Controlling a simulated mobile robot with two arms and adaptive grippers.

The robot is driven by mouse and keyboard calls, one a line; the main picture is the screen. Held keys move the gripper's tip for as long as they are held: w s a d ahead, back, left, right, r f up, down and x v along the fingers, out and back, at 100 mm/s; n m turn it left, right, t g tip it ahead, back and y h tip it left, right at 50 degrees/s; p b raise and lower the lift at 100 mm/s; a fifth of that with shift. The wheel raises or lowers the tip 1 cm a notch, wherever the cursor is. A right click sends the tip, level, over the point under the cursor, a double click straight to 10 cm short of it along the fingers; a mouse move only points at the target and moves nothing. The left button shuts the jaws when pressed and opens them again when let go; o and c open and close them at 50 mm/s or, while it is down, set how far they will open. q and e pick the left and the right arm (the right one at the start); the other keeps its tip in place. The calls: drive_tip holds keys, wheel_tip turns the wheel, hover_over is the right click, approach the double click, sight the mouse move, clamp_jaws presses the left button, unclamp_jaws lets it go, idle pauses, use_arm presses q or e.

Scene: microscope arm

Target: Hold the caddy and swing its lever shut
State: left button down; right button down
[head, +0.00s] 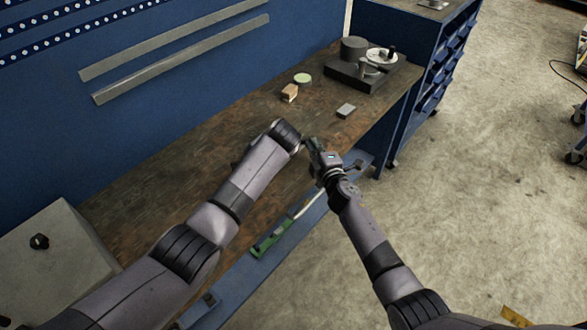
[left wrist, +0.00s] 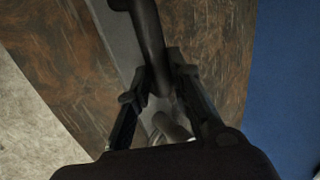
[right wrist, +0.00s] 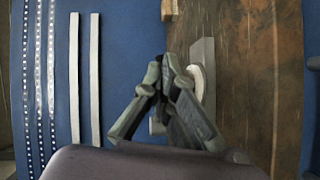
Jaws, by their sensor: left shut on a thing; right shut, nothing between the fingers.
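In the left wrist view my left gripper (left wrist: 154,80) is shut on a dark curved bar (left wrist: 149,35), which I take to be part of the caddy. A long grey base (left wrist: 117,38) lies behind it, and a short pale cylinder (left wrist: 172,126) shows between the fingers. In the head view my left wrist hides the caddy and the left fingertips. My right gripper (head: 310,144) is shut and empty, close to the right of my left wrist. In the right wrist view its fingers (right wrist: 163,66) partly cover a grey piece (right wrist: 204,55) with a pale round part (right wrist: 198,82). I cannot tell which part is the lever.
On the wooden bench (head: 140,215) farther back are a wooden block (head: 290,93), a green-topped round thing (head: 303,79), a small grey block (head: 346,111) and a black stand (head: 345,78) with a round disc. A grey box (head: 60,255) is at the left.

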drive_tip(key=w+n+y, duration=0.1)
drive_tip(key=w+n+g+y, duration=0.1)
drive_tip(key=w+y, duration=0.2)
drive_tip(key=shift+d+n, duration=0.25)
drive_tip(key=shift+n, duration=0.15)
drive_tip(key=shift+d+x, duration=0.2)
drive_tip(key=shift+x, duration=1.2)
drive_tip(key=shift+w+a+r, duration=0.1)
drive_tip(key=shift+w+r, duration=0.05)
drive_tip(key=shift+r, duration=0.05)
drive_tip(key=s+d+r, duration=0.2)
drive_tip(key=s+d, duration=0.2)
drive_tip(key=d, duration=0.8)
drive_tip(key=shift+s+d, duration=0.15)
drive_tip(key=shift+d, duration=0.05)
